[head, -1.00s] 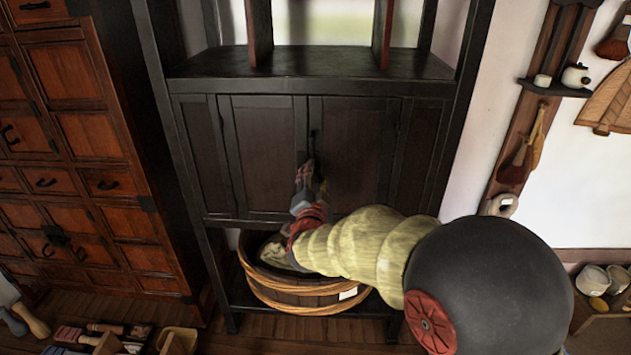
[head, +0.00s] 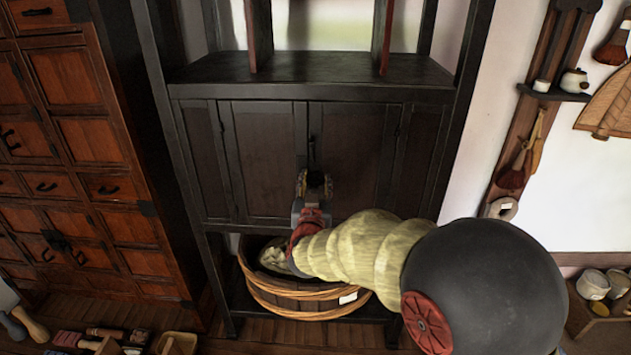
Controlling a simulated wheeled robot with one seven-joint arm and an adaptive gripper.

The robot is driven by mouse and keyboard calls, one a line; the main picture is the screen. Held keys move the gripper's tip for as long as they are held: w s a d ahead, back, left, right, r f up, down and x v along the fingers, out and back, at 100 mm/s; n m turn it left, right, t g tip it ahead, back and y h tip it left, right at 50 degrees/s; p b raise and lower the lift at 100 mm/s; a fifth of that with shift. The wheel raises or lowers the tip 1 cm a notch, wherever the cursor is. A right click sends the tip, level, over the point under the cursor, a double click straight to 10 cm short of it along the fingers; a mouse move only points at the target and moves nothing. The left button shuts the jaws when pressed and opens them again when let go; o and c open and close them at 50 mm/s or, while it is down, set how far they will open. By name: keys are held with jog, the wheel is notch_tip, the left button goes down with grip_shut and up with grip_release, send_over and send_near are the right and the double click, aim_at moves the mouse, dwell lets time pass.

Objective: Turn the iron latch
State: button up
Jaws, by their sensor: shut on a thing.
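The dark wooden cabinet (head: 265,160) stands ahead with its two doors closed. The iron latch (head: 312,148) shows as a small dark upright piece at the seam between the doors. My gripper (head: 314,174) is at the front of the doors, low on that seam, and shut on the latch. Its fingers hide the lower part of the latch, so the exact grip and the latch's full angle cannot be made out.
A wooden tub (head: 300,298) with pale cloth sits below the doors, under my arm. A reddish drawer chest (head: 95,150) stands close on the left. Tools lie on the floor at lower left. A wall rack (head: 535,130) hangs at right.

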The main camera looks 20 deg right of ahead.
jog(key=shift+f, duration=0.1)
dwell(0.3)
jog(key=o, duration=1.1)
jog(key=shift+o, duration=0.5)
jog(key=v, duration=1.2)
